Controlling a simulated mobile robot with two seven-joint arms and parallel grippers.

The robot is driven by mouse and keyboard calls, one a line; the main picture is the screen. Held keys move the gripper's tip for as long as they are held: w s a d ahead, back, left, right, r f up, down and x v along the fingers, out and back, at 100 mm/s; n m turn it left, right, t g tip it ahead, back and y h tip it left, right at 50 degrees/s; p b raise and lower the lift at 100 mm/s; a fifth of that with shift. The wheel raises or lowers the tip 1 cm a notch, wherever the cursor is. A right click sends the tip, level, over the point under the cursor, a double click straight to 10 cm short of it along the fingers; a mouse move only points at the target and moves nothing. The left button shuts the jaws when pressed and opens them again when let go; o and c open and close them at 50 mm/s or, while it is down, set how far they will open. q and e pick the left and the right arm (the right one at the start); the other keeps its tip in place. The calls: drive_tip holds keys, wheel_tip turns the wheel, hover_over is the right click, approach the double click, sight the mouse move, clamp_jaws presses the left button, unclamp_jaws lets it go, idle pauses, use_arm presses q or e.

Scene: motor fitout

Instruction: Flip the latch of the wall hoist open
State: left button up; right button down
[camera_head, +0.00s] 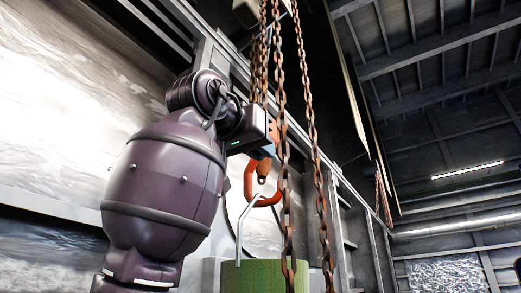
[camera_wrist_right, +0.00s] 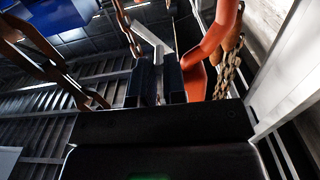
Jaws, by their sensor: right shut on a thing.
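The hoist's orange hook (camera_head: 254,190) hangs among rusty chains in the head view, and in the wrist view the orange metal (camera_wrist_right: 212,45) is right of my fingers. My right gripper (camera_head: 263,150) reaches the top of the hook from the left. In the wrist view the right gripper (camera_wrist_right: 166,85) is shut on a thin pale metal piece, which looks like the latch (camera_wrist_right: 153,37); its upper end sticks out beyond the fingertips. The gripper hides most of the latch in the head view. My left gripper is in neither view.
Rusty chains (camera_head: 281,105) hang beside and in front of my right gripper. A green cylindrical container (camera_head: 252,277) is below the hook, with a pale bent handle (camera_head: 239,225) reaching up to it. A wall with metal rails is behind. Open space lies to the right.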

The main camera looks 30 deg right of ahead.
use_arm(q)
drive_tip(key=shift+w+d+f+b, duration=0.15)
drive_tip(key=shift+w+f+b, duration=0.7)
drive_tip(key=shift+b, duration=0.95)
use_arm(e)
drive_tip(key=shift+s+d+r+n, duration=0.1)
drive_tip(key=shift+r+n, duration=0.6)
drive_tip(key=shift+n, duration=2.3)
drive_tip(key=shift+s+r+n, duration=0.15)
drive_tip(key=shift+r+n, duration=0.5)
drive_tip(key=shift+n, duration=2.35)
drive_tip(key=shift+s+d+r+n, duration=0.1)
drive_tip(key=shift+r+n, duration=0.6)
drive_tip(key=shift+n, duration=2.3)
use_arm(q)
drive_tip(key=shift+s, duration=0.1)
use_arm(e)
drive_tip(key=c, duration=1.2)
unclamp_jaws()
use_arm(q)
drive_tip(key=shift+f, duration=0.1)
use_arm(e)
drive_tip(key=shift+o, duration=0.2)
